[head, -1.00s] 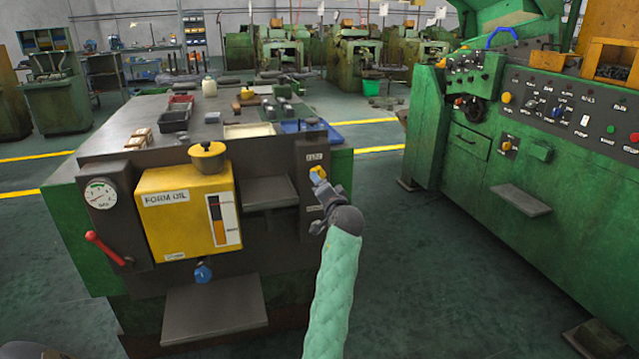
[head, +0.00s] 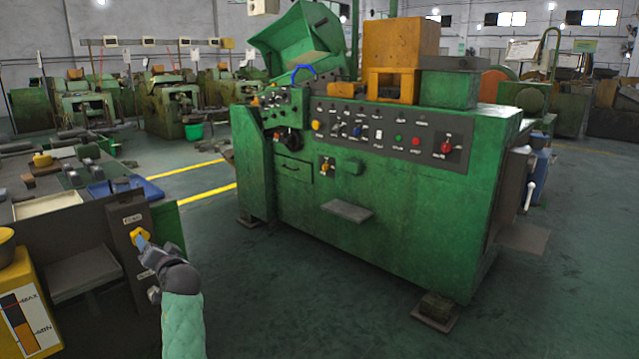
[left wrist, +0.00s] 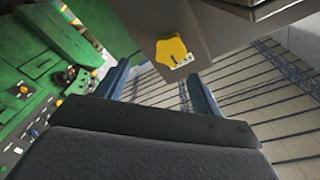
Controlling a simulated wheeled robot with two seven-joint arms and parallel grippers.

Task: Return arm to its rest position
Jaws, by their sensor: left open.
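My left arm, in a pale green quilted sleeve, reaches up from the lower left of the head view. Its gripper (head: 147,247) is close in front of the yellow knob (head: 139,235) on the dark side panel of the oil machine. In the left wrist view the two blue-grey fingers of the gripper (left wrist: 158,82) stand wide apart with nothing between them. The yellow knob (left wrist: 172,51) shows just beyond the fingers there, apart from them. My right gripper is not in view.
A large green machine (head: 400,215) with a control panel and a small shelf (head: 347,210) stands right of the arm. A blue tray (head: 112,188) lies on the oil machine's top. The yellow oil box (head: 28,310) is at lower left. Green floor is clear between the machines.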

